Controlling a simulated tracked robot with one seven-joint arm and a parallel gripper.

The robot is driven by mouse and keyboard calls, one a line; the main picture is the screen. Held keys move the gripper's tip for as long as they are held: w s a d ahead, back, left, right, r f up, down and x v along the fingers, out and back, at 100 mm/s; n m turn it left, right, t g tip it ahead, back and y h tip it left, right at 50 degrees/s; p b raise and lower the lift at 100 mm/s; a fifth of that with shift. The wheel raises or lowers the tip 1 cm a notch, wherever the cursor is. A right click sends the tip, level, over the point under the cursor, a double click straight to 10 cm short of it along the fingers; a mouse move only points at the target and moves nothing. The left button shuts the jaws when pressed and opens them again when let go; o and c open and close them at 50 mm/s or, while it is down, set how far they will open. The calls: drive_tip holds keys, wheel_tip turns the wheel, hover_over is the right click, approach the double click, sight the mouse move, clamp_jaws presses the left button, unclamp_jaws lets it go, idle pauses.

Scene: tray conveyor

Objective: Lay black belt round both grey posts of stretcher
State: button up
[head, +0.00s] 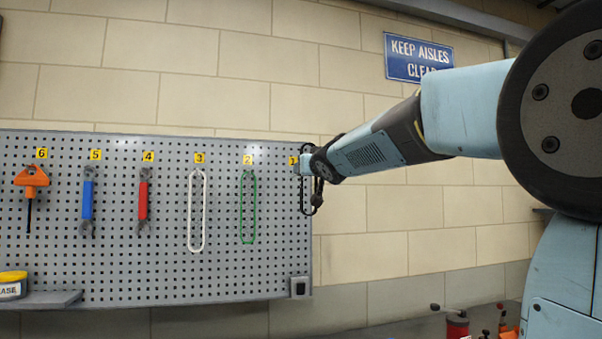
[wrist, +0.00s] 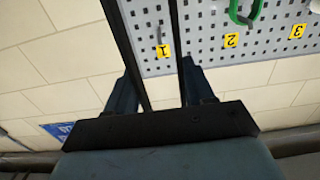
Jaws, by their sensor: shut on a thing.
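The black belt (head: 303,200) is a long thin loop at the right end of the pegboard, by label 1. My gripper (head: 299,169) is at the belt and shut on it, with loop showing above and below the gripper. My wrist hides part of the belt and its peg. In the wrist view, long dark strips run up past the yellow label 1 (wrist: 163,51); where the belt meets the fingers is not clear there. The stretcher and its grey posts cannot be made out in either view.
On the pegboard (head: 120,270) hang a green belt (head: 241,215), a white belt (head: 189,220), red and blue wrenches and an orange-handled tool. A yellow-lidded tub (head: 12,285) stands lower left. A red object (head: 457,326) and black knobs show at the bottom right.

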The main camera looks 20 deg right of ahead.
drive_tip(key=s+r, duration=0.1)
drive_tip(key=s, duration=0.5)
drive_tip(key=shift+r, duration=0.4)
idle(0.5)
drive_tip(key=s, duration=0.7)
drive_tip(key=shift+s, duration=0.2)
idle(0.8)
drive_tip(key=shift+w, duration=0.1)
